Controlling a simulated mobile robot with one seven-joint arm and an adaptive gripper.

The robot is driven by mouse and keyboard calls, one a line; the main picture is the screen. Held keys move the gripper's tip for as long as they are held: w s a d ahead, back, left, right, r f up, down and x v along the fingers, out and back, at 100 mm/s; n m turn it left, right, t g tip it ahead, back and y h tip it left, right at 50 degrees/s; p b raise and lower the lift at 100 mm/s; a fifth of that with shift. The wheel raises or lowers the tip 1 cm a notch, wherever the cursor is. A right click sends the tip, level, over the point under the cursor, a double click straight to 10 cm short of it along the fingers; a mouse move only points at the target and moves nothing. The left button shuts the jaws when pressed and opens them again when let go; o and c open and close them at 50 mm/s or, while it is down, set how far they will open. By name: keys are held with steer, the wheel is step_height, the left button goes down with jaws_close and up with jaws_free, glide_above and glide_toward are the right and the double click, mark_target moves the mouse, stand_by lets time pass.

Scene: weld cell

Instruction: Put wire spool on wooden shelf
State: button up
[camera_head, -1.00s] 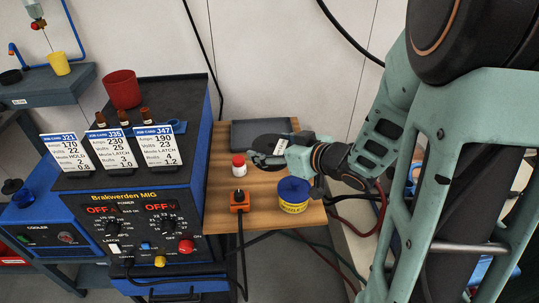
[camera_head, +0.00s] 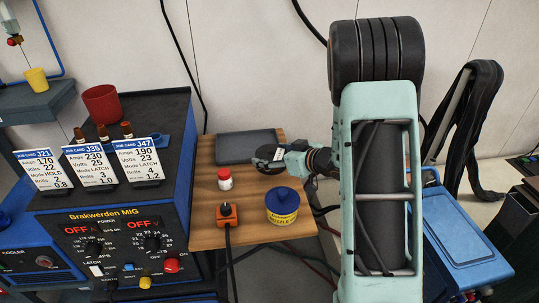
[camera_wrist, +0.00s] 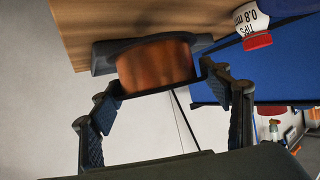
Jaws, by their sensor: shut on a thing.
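In the wrist view the spool (camera_wrist: 155,62) shows copper-coloured wire between dark flanges. My gripper (camera_wrist: 162,90) is shut on it, one finger at each side. In the head view my gripper (camera_head: 290,157) reaches in from the right. The wooden surface also shows at the top of the wrist view (camera_wrist: 80,22). I cannot tell whether the spool touches the wood.
The blue welder (camera_head: 120,240) stands left. Bare wood lies front left.

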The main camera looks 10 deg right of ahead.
steer(key=shift+w+d+f, duration=0.1)
steer(key=shift+w+f, duration=0.1)
steer(key=shift+w, duration=0.1)
steer(key=shift+f+b, duration=0.4)
steer(key=shift+f, duration=1.05)
steer(key=shift+f, duration=0.1)
steer(key=o, duration=2.1)
steer(key=shift+s+f, duration=0.1)
steer(key=shift+f, duration=0.1)
steer(key=shift+c, duration=0.2)
steer(key=shift+r, duration=0.25)
steer(key=p+v, duration=0.1)
steer(key=v, duration=1.1)
steer(key=shift+f+p, duration=0.1)
steer(key=shift+p, duration=0.25)
